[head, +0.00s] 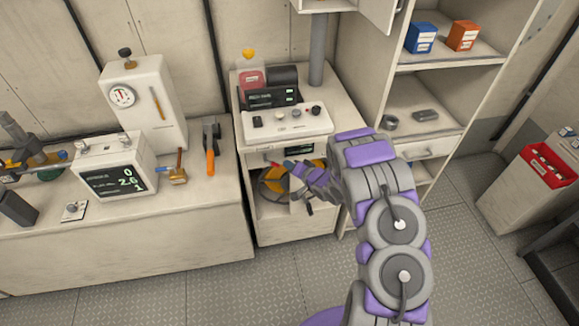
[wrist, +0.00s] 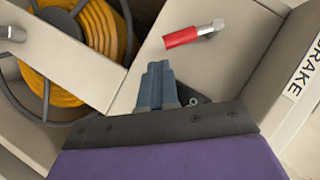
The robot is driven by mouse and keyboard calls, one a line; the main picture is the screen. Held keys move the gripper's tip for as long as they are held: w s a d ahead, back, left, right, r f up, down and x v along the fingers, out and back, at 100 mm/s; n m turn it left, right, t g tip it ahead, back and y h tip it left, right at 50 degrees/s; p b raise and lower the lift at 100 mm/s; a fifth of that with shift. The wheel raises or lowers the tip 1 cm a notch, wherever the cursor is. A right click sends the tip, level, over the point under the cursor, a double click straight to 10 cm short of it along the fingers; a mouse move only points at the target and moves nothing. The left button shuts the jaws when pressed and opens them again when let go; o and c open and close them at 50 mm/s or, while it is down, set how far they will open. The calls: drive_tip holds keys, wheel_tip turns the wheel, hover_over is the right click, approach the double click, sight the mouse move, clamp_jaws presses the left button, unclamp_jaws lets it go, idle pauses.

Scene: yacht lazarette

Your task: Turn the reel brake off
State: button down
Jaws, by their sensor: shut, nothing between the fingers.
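The reel brake lever has a red grip (wrist: 181,37) and a bare metal end to its right. It lies against a pale panel in the wrist view, beyond and a little right of my fingertips. A BRAKE label (wrist: 303,68) is on the panel at the right edge. The reel (wrist: 95,30) carries yellow hose or cable and sits behind a pale bar at the left; it also shows in the head view (head: 274,186), in the cabinet's open bay. My gripper (wrist: 158,70) is shut and empty, apart from the red grip. In the head view my gripper (head: 291,166) is in front of the bay, partly hiding it.
The cabinet (head: 290,228) carries a control console (head: 287,125) on top. A workbench (head: 215,215) with instruments stands to its left. Open shelves (head: 450,58) stand to the right. The grey metal floor in front is clear.

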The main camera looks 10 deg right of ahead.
drive_tip(key=a+f+m+t+y+p, duration=0.1)
drive_tip(key=a+f+m+y+p, duration=0.2)
drive_tip(key=a+f+m+p, duration=0.1)
drive_tip(key=shift+a+f+t+p, duration=0.3)
drive_tip(key=shift+a+f+p, duration=0.25)
drive_tip(key=shift+a, duration=0.3)
idle(0.9)
drive_tip(key=shift+d, duration=0.2)
drive_tip(key=shift+s+a, duration=0.1)
drive_tip(key=shift+a, duration=0.1)
